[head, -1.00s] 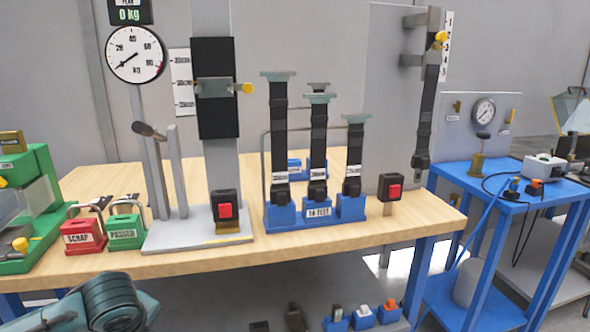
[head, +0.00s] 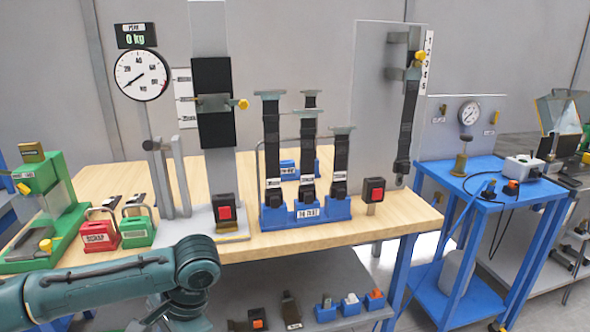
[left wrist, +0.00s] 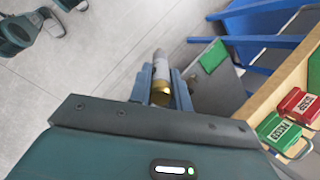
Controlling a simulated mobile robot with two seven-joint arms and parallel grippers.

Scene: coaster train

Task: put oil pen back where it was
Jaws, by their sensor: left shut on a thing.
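The oil pen, which I take to be the grey and brass-coloured cylinder (left wrist: 161,82), shows end-on in the left wrist view. My left gripper (left wrist: 162,88) is shut on it, with a finger on each side. The pen is held over the floor beside the bench. In the head view my left arm crosses the lower left in front of the bench; its fingers and the pen cannot be made out there. The pen's earlier resting place cannot be told from these frames.
The wooden bench (head: 385,222) carries the red scrap box (head: 100,236), the green passed box (head: 139,232), a green device (head: 50,205) and the blue strap stand (head: 270,224). A blue cart (head: 460,180) stands to the right. A grey lower shelf (head: 345,290) holds small items.

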